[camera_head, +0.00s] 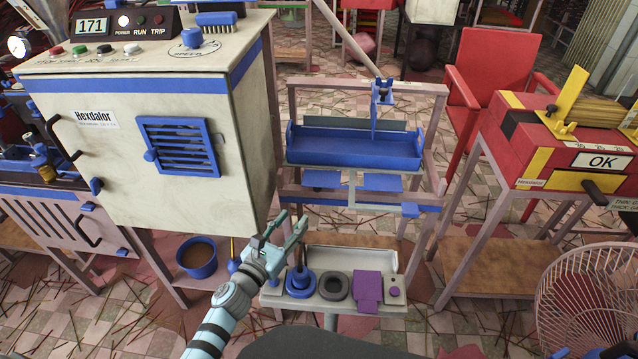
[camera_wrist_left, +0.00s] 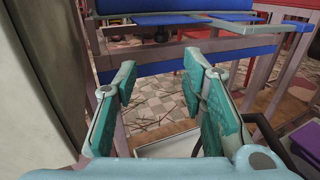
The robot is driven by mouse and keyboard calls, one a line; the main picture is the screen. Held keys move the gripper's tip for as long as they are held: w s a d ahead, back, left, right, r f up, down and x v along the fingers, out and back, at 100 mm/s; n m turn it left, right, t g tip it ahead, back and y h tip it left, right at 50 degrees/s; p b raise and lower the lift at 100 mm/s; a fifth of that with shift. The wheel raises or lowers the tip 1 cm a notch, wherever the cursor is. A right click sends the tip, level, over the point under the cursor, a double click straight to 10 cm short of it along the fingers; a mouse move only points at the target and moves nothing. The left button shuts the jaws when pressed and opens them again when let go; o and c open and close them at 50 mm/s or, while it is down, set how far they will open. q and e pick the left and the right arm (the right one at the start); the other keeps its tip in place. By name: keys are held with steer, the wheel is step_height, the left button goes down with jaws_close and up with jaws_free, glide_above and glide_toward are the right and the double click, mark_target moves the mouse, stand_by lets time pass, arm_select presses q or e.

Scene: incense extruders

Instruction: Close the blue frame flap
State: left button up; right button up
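A wooden frame (camera_head: 438,150) stands in the middle of the head view and carries a blue tray (camera_head: 352,150). Below the tray are flat blue panels (camera_head: 381,181), and a blue bar with a small block (camera_head: 410,210) sticks out at the right. I cannot tell for sure which of these is the flap. My left gripper (camera_head: 291,226) is below and left of the panels, apart from them. In the left wrist view the gripper (camera_wrist_left: 163,78) has its fingers apart with nothing between them; blue panels (camera_wrist_left: 190,18) of the frame lie beyond. My right gripper is not in view.
A white cabinet (camera_head: 120,195) with a blue vent stands close left of my gripper. A low shelf (camera_head: 350,300) holds a blue holder, a dark ring and a purple block. A red machine (camera_head: 555,140) and a wire fan guard (camera_head: 590,300) are at the right.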

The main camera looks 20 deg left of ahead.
arm_select(q)
glide_toward(316, 191)
steer(key=w, duration=0.3)
steer(key=w+b, duration=0.1)
steer(key=w, duration=0.1)
steer(key=w+d+b, duration=0.1)
steer(key=w, duration=0.2)
steer(key=w+d+b, duration=0.1)
steer(key=w+b, duration=0.1)
steer(key=w, duration=0.1)
steer(key=shift+f, duration=0.2)
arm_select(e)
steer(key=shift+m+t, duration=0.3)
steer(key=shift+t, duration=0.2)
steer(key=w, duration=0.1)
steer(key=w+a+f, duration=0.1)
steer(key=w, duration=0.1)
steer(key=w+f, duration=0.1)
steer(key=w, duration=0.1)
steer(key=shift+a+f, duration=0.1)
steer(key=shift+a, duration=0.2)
arm_select(q)
jaws_close()
